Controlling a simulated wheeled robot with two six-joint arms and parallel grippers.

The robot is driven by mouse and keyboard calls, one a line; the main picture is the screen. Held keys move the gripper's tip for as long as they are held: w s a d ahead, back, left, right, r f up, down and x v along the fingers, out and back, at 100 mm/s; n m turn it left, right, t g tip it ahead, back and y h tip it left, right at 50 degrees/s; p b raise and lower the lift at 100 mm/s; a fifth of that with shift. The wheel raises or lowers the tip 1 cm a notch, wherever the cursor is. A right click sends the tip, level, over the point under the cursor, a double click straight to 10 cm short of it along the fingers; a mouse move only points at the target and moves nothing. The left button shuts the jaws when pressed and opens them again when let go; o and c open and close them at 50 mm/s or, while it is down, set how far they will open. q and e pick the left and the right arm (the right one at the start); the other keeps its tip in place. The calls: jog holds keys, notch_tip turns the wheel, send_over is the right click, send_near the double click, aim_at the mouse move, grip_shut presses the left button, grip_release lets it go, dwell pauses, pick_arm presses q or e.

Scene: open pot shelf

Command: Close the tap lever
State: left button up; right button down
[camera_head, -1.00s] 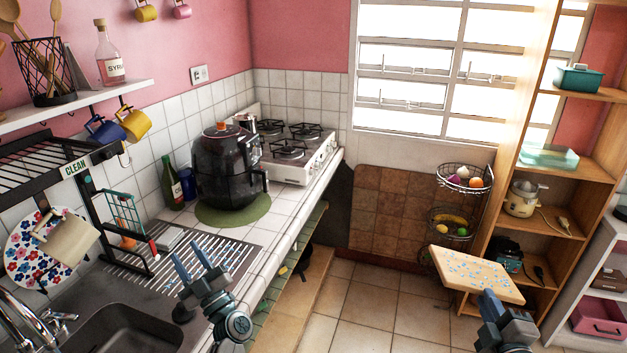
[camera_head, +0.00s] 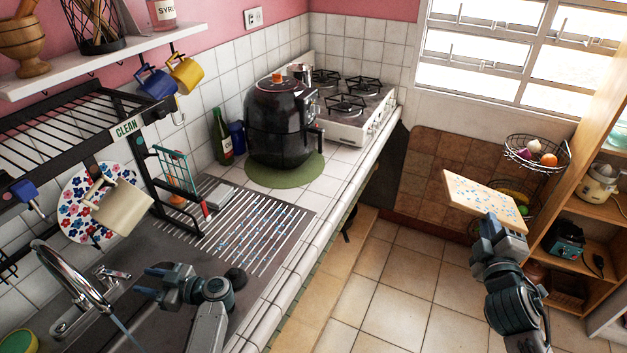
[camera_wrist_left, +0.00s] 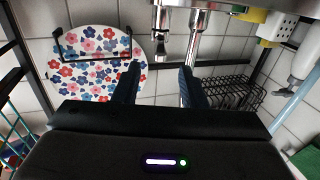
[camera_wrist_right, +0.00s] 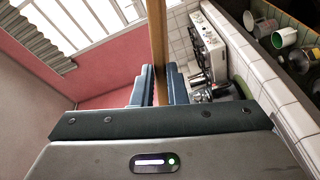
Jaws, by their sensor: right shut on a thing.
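The chrome tap (camera_head: 72,262) stands behind the sink, its curved spout at the lower left. A pale blue stream (camera_head: 122,335) runs down from the spout. The small lever part (camera_head: 117,273) sits to the right of the spout. My left gripper (camera_head: 150,283) is open and empty, just right of the lever part, with no clear contact. In the left wrist view the chrome lever part (camera_wrist_left: 162,42) lies ahead between the fingers (camera_wrist_left: 160,85), and the stream (camera_wrist_left: 290,106) is at the right. My right gripper (camera_head: 492,222) is shut on a speckled wooden board (camera_head: 478,193), seen edge-on in its wrist view (camera_wrist_right: 157,45).
A black air fryer (camera_head: 275,125) and a stove (camera_head: 350,115) are along the counter. Floor at right (camera_head: 400,290) is clear.

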aim_at(104, 271)
pick_arm(q)
jog(key=a+b, duration=0.1)
jog(key=a, duration=0.2)
jog(key=w+a+b, duration=0.1)
jog(key=a, duration=0.5)
jog(key=shift+w+a+f+b, duration=0.1)
jog(key=shift+w+f+b, duration=0.05)
jog(key=shift+w+b, duration=0.25)
jog(key=shift+a, duration=0.45)
jog(key=shift+r, duration=0.2)
grip_shut()
